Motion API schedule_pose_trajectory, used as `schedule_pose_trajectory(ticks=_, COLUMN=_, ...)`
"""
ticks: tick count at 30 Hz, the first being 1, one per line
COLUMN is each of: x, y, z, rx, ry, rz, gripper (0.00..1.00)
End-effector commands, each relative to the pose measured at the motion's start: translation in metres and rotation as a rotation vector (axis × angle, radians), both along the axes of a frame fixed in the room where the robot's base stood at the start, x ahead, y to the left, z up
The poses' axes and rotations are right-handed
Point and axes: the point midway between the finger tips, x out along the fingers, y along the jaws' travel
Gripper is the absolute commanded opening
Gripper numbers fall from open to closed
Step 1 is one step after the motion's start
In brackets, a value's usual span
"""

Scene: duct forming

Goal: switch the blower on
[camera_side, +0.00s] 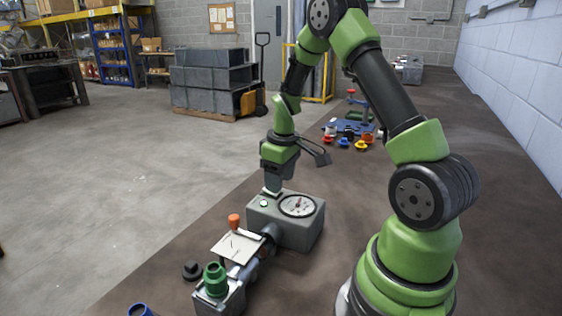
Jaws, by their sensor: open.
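The blower appears to be the grey box (297,232) on the brown bench, with a round dial gauge (298,205) on its top right. A small pale green button or lamp (264,203) shows on its top left. My gripper (272,190) points down just above that left part of the box, close to the button. Whether it touches the box I cannot tell. Its fingers are small here and nothing shows held between them. The gauge needle points up.
A grey duct assembly with a pale plate (238,247), an orange knob (234,220) and a green cylinder (215,279) extends to the front left. A black knob (192,270) lies beside it. A blue ring (139,310) is at the bottom edge. Coloured parts (345,142) stand farther back.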

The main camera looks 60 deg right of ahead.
Motion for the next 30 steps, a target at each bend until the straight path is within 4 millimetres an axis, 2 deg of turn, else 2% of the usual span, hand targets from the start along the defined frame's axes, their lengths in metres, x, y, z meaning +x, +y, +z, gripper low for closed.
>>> schedule_pose_trajectory(ticks=3, x=-0.001, y=-0.001, z=0.027, rx=-0.005, ry=-0.007, rz=0.001, gripper=0.51)
schedule_pose_trajectory(ticks=9, x=-0.005, y=-0.001, z=0.060, rx=-0.003, ry=-0.004, rz=0.001, gripper=0.51)
schedule_pose_trajectory(ticks=15, x=-0.006, y=0.000, z=0.074, rx=-0.001, ry=-0.001, rz=0.000, gripper=0.51)
schedule_pose_trajectory(ticks=25, x=-0.006, y=0.002, z=0.077, rx=-0.002, ry=-0.006, rz=-0.002, gripper=0.51)
schedule_pose_trajectory(ticks=28, x=-0.006, y=0.014, z=0.091, rx=-0.008, ry=-0.035, rz=-0.017, gripper=0.51)
schedule_pose_trajectory(ticks=30, x=-0.008, y=0.031, z=0.110, rx=-0.012, ry=-0.076, rz=-0.040, gripper=0.51)
